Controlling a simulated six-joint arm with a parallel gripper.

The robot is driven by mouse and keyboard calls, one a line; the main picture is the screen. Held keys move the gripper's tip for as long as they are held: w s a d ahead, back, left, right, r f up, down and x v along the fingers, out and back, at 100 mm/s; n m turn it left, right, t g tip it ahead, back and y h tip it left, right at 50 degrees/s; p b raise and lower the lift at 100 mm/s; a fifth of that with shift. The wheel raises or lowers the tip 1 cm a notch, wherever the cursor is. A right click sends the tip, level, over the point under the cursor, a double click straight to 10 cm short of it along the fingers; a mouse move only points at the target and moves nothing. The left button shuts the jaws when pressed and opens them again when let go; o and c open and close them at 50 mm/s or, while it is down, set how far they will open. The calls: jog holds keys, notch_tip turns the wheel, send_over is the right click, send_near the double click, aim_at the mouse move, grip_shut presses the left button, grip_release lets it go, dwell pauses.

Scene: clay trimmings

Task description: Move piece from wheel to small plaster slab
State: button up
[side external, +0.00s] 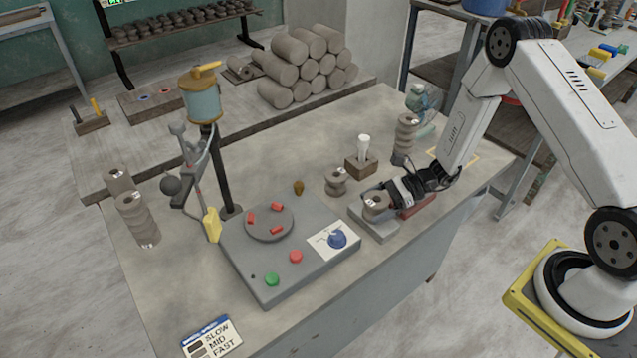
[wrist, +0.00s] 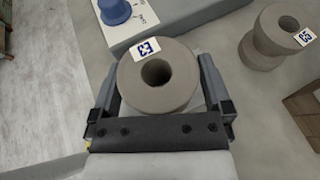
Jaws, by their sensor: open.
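A grey spool-shaped clay piece (side external: 376,209) with a white tag stands upright on the small pale plaster slab (side external: 383,235) to the right of the wheel box. My gripper (side external: 378,199) is at this piece. In the wrist view the piece (wrist: 157,98), with its round hole facing up, sits between the two spread fingers of my gripper (wrist: 158,82). The jaws are open, with a finger on either side of it. The wheel (side external: 267,225) carries red jaw blocks and no piece. Much of the slab is hidden under the piece.
Another spool piece (side external: 336,181) stands just behind, near a wooden block (side external: 361,166) with a white-topped tool. Stacked pieces stand at the back right (side external: 404,140) and left (side external: 137,217). A reddish block (side external: 418,206) lies beside the slab.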

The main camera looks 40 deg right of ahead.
jog(key=v, duration=1.2)
jog(key=shift+s, duration=0.1)
dwell(0.4)
jog(key=s+a+r+n+g+h, duration=0.1)
jog(key=s+a+r+n+h, duration=0.3)
jog(key=n, duration=0.7)
jog(key=s+a+r+n+g+h, duration=0.1)
jog(key=s+a+r+n+h, duration=0.3)
jog(key=n, duration=0.7)
notch_tip(320, 180, up, 4)
jog(key=a+h, duration=0.2)
jog(key=h, duration=0.2)
